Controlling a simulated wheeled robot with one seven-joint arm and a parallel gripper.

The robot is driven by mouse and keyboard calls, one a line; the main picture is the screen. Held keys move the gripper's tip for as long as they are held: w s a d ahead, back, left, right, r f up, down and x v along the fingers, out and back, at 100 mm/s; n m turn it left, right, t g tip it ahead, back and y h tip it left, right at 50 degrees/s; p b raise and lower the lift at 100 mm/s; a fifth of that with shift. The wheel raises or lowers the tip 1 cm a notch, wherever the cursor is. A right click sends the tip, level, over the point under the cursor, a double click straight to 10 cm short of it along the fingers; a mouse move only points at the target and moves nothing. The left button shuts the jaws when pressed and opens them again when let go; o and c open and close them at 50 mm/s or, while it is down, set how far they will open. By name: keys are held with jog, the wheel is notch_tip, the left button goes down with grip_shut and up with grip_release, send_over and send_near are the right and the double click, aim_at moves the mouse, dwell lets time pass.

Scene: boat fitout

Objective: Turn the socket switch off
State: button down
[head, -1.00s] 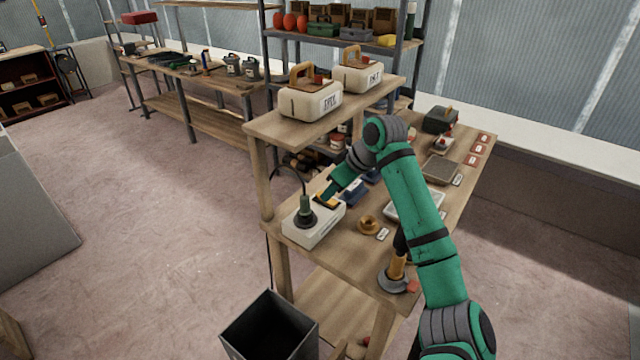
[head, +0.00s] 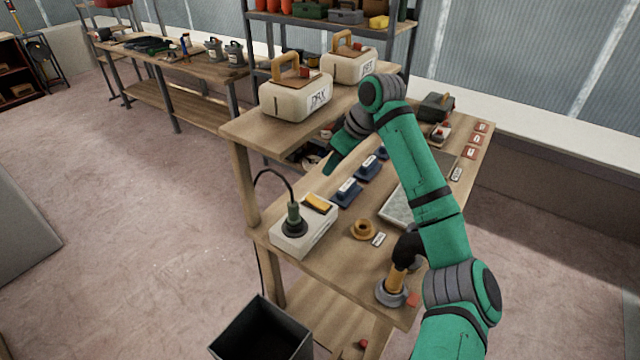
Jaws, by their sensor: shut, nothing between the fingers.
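The socket unit (head: 289,246) is a pale box at the left front corner of the bench. A yellow rocker switch (head: 318,204) sits on its top toward the back. A green and black plug (head: 294,221) stands in the box, with a dark cord looping up behind it. I cannot tell which way the rocker is tipped. My gripper (head: 332,168) is shut and empty, a narrow green tip pointing down behind and above the switch, apart from it. Its finger detail is too small to make out.
A raised shelf (head: 245,127) with two cream canisters stands left of my forearm. Blue blocks (head: 347,193), a brass ring (head: 362,230) and an orange-handled tool (head: 394,280) are on the bench. A dark bin (head: 262,335) stands on the floor in front.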

aim_at(311, 198)
jog(key=x, duration=1.3)
jog(key=shift+w+d+f, duration=0.1)
jog(key=shift+w+f, duration=0.1)
jog(key=shift+f, duration=0.2)
jog(key=shift+w+a+f+g+h, duration=0.15)
jog(key=shift+a+f+g+h, duration=0.15)
jog(key=shift+h, duration=0.1)
jog(key=shift+d, duration=0.15)
jog(key=shift+s+d+r, duration=0.1)
jog(key=shift+s+d, duration=0.35)
jog(key=shift+d, duration=0.1)
jog(key=shift+r, duration=0.1)
